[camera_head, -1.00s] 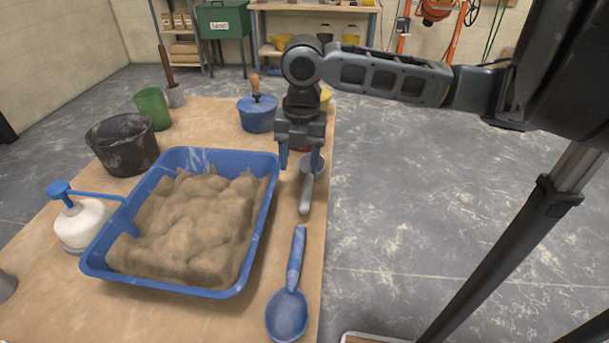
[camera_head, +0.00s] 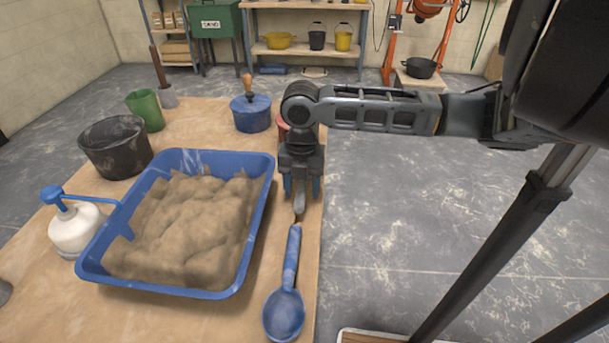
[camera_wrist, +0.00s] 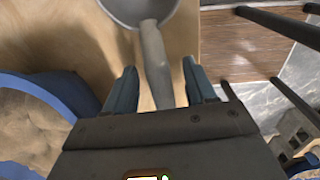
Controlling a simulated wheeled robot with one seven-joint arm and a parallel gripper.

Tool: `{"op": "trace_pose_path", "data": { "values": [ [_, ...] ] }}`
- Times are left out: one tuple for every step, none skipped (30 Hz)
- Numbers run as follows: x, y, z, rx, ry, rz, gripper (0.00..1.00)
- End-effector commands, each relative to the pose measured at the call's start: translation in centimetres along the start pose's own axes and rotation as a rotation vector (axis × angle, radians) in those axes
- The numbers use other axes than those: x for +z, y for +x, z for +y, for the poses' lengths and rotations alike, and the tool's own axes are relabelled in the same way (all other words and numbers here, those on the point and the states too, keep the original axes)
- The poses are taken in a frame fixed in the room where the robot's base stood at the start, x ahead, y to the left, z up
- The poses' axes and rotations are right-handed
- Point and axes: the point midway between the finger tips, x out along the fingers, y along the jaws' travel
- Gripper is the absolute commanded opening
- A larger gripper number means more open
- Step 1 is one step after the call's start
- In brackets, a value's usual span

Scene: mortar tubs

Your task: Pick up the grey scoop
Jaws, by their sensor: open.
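The grey scoop lies on the wooden table near its right edge. In the head view only its handle (camera_head: 299,203) shows, below my gripper (camera_head: 302,187), which hides the bowl. In the wrist view the scoop's bowl (camera_wrist: 142,9) is at the top edge, partly cut off, and its handle (camera_wrist: 155,62) runs down between the two blue fingers. My gripper (camera_wrist: 159,72) is open, with one finger on each side of the handle and visible gaps to it. I cannot tell the exact height of the fingertips above the table.
A blue scoop (camera_head: 285,310) lies just in front, its handle end close to the grey one. A blue tub (camera_head: 86,268) of mortar stands to the left. The table's right edge is close.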

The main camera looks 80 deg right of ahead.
Motion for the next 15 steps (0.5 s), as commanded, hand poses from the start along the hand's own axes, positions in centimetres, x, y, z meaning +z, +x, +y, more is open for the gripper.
{"op": "trace_pose_path", "data": {
  "values": [
    [0.0, -0.01, 0.0, 0.0, 0.0, 0.0, 0.54],
    [0.0, -0.01, 0.0, 0.0, 0.0, 0.0, 0.52],
    [0.0, -0.02, 0.0, 0.0, 0.0, 0.0, 0.48],
    [0.0, -0.02, 0.01, 0.0, 0.0, 0.0, 0.45],
    [0.0, -0.02, 0.0, 0.0, 0.0, 0.0, 0.42],
    [0.0, -0.02, 0.01, 0.0, 0.0, 0.0, 0.38],
    [0.0, -0.03, 0.01, 0.0, 0.0, 0.0, 0.35],
    [0.0, -0.03, 0.01, 0.0, 0.0, 0.0, 0.32],
    [0.0, -0.03, 0.01, 0.0, 0.0, 0.0, 0.28],
    [0.0, -0.03, 0.01, 0.0, 0.0, 0.0, 0.26],
    [0.0, -0.03, 0.01, 0.0, 0.0, 0.0, 0.23],
    [0.0, -0.03, 0.01, 0.0, 0.0, 0.0, 0.19],
    [0.0, -0.03, 0.01, 0.0, 0.0, 0.0, 0.16],
    [0.0, -0.04, 0.01, 0.0, 0.0, 0.0, 0.13],
    [0.0, -0.04, 0.01, 0.0, 0.0, 0.0, 0.09]
  ]
}}
